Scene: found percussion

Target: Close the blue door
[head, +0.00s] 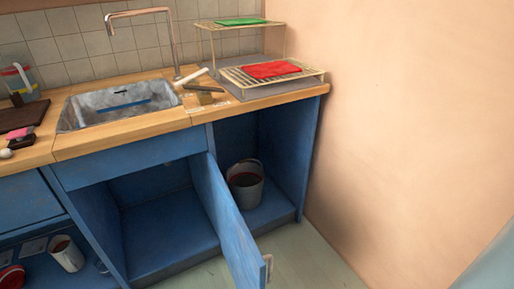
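The blue door (229,226) stands open under the sink counter. It swings out from the middle of the blue cabinet (160,222) toward me, over the floor. A small light handle (268,267) sits on its outer edge near the bottom of the picture. The cabinet space left of the door is open and looks empty. Neither of my grippers shows in the head view.
The wooden counter (120,140) holds a metal sink (117,104) and a two-tier rack (268,83) with red and green cloths. Open shelves at lower left hold a cup (66,254). A bare wall (420,120) closes the right. Some pale floor (305,260) is clear right of the door.

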